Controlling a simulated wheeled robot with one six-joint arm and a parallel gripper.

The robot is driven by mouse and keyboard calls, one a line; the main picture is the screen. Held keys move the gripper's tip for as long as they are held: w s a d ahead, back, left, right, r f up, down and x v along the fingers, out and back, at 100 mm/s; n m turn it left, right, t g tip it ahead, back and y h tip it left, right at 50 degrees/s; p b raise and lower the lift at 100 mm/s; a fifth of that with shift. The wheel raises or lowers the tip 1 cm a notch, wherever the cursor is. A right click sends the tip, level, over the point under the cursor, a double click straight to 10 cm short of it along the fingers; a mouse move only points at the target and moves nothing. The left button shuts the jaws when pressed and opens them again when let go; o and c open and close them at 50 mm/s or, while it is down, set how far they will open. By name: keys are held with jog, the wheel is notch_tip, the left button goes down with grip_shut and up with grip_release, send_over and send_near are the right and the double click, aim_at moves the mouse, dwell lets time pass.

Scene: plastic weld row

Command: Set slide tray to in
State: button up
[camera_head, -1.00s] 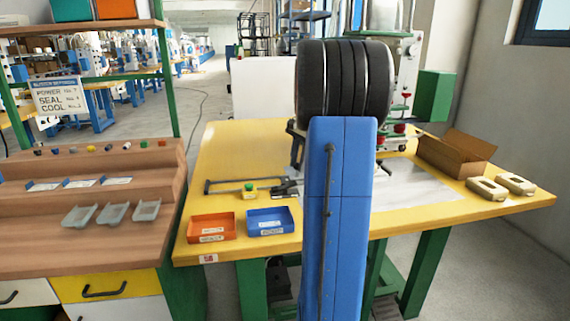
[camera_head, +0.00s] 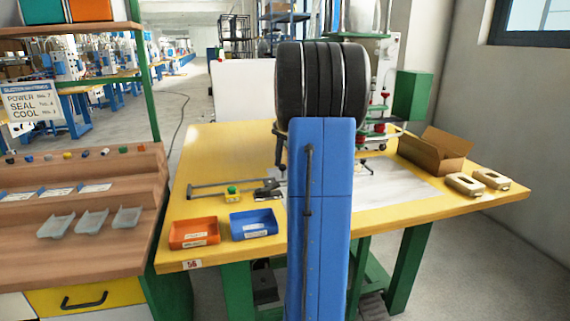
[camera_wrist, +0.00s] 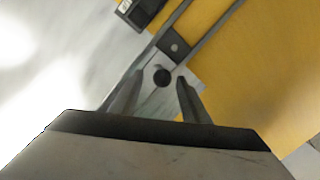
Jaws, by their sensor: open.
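My gripper (camera_wrist: 160,76) is open in the wrist view, its two fingers pointing at a small round black knob (camera_wrist: 162,77). The knob appears between the fingertips; I cannot tell whether they touch it. It seems to sit on a narrow grey metal piece between two dark rails (camera_wrist: 213,28), perhaps part of the slide tray. A square block with a hole (camera_wrist: 175,46) lies further along the rails. How far in or out the tray stands is unclear. In the head view my arm hides the gripper and the middle of the work area.
An open cardboard box (camera_head: 435,152) stands at the right. A wooden stepped shelf (camera_head: 100,250) is at the left.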

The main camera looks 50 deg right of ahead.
jog(key=s+r, duration=0.3)
jog(key=r, duration=1.4)
jog(key=shift+s, duration=0.15)
jog(key=s+a+f+n, duration=0.1)
jog(key=a+f+n, duration=0.15)
jog(key=a, duration=0.75)
jog(key=s+a+f+n+t, duration=0.1)
jog(key=s+a+f+n, duration=0.15)
jog(key=a, duration=0.65)
jog(key=s+a+f+n, duration=0.15)
jog(key=a+n, duration=0.25)
jog(key=a, duration=0.6)
jog(key=s+a+f+n+t, duration=0.1)
jog(key=s+a+f+n, duration=0.8)
jog(key=s+a+f, duration=0.5)
notch_tip(320, 180, down, 3)
jog(key=shift+a+r+t, duration=0.15)
jog(key=shift+a+t, duration=0.15)
jog(key=shift+a, duration=0.25)
jog(key=shift+s, duration=0.1)
jog(key=shift+c, duration=0.7)
